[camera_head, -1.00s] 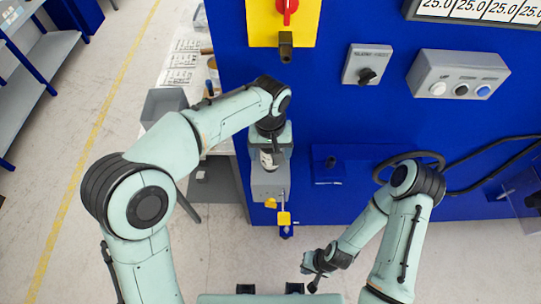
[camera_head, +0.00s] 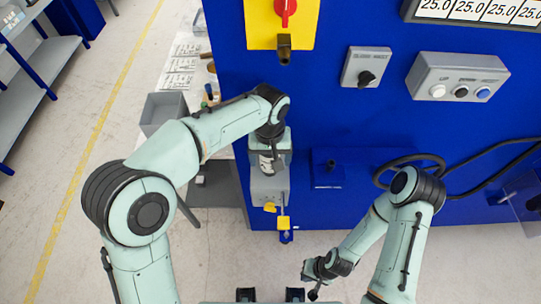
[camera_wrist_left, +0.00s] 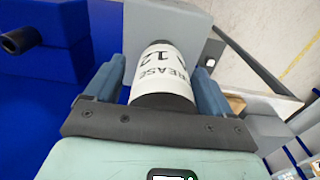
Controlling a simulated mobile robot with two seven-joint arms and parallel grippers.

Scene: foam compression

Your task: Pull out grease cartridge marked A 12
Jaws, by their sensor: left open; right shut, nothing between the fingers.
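The grease cartridge (camera_wrist_left: 160,72) is a dark cylinder with a white label reading "GREASE" and "12"; the letter before 12 is partly cut off. Its far end meets a grey block (camera_wrist_left: 150,22), and how deep it sits there is hidden. My left gripper (camera_wrist_left: 160,68) is open, with one blue-grey finger on each side of the cartridge. In the head view the cartridge (camera_head: 267,163) shows as a small white and dark patch at my left gripper (camera_head: 268,158), above the grey fixture (camera_head: 268,188). My right gripper (camera_head: 315,283) is shut and empty, low in front of the blue machine.
The blue machine wall (camera_head: 345,120) carries a red switch on a yellow plate (camera_head: 255,25), a knob box (camera_head: 366,66) and a button box (camera_head: 458,77). A grey bin (camera_head: 163,110) stands on a table at left. A black cable (camera_head: 470,170) hangs at right.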

